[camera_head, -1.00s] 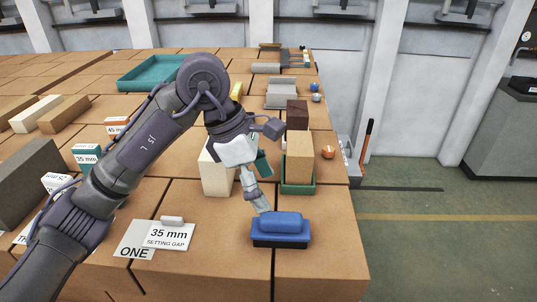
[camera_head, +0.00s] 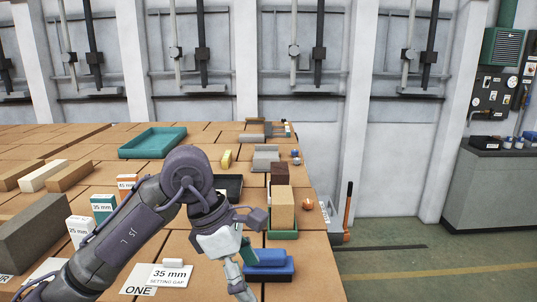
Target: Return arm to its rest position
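My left arm comes in from the left and reaches over the brick-topped table (camera_head: 210,285). Its gripper (camera_head: 246,272) points down near the table's front right part, just left of the blue block (camera_head: 270,258). Its grey and teal fingers look spread apart, with nothing visible between them. The fingertips are close to the lower picture edge. Whether they touch the blue block's side cannot be told. My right gripper is not in view.
A tan block (camera_head: 283,208) stands in a green tray (camera_head: 283,235) behind the blue block. A white 35 mm card (camera_head: 168,277) lies left of the gripper. A teal tray (camera_head: 152,143) sits at the back. Right of the table is open floor (camera_head: 400,268).

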